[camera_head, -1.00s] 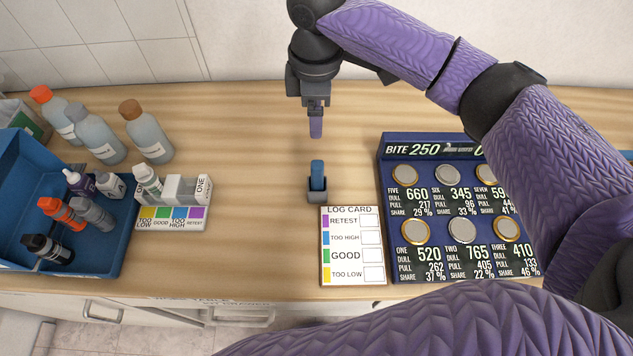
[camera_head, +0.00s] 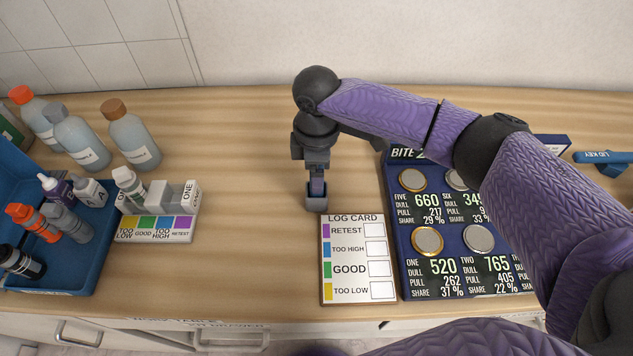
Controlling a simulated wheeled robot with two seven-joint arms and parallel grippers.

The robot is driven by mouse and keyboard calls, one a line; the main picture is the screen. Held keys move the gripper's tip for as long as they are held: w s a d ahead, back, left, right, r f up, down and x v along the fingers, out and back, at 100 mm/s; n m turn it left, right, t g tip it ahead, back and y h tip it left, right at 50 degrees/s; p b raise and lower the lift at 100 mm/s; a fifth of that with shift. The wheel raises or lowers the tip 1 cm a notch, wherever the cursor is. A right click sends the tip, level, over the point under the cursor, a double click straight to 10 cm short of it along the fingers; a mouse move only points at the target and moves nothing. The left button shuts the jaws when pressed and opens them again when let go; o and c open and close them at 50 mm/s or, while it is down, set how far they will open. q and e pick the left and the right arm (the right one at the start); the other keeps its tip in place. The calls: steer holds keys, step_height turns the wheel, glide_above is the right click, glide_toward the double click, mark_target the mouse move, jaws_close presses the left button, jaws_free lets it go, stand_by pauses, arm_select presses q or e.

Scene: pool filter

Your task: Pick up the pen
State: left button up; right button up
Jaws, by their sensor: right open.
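The small grey pen holder (camera_head: 317,203) stands on the wooden counter, just behind the white log card (camera_head: 357,259). My right gripper (camera_head: 317,187) has come down from behind and above, with its fingertips at the top of the holder. Its jaws are open. My left gripper is not in view.
A blue board with round discs (camera_head: 402,245) lies right of the card, partly under my right arm. A colour-strip block (camera_head: 155,228), a blue bin of small bottles (camera_head: 82,270) and larger bottles (camera_head: 132,137) stand left. A blue lid key (camera_head: 603,158) lies far right. The counter left of the holder is clear.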

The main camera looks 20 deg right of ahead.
steer(key=shift+c, duration=0.3)
jaws_close()
steer(key=shift+r, duration=0.15)
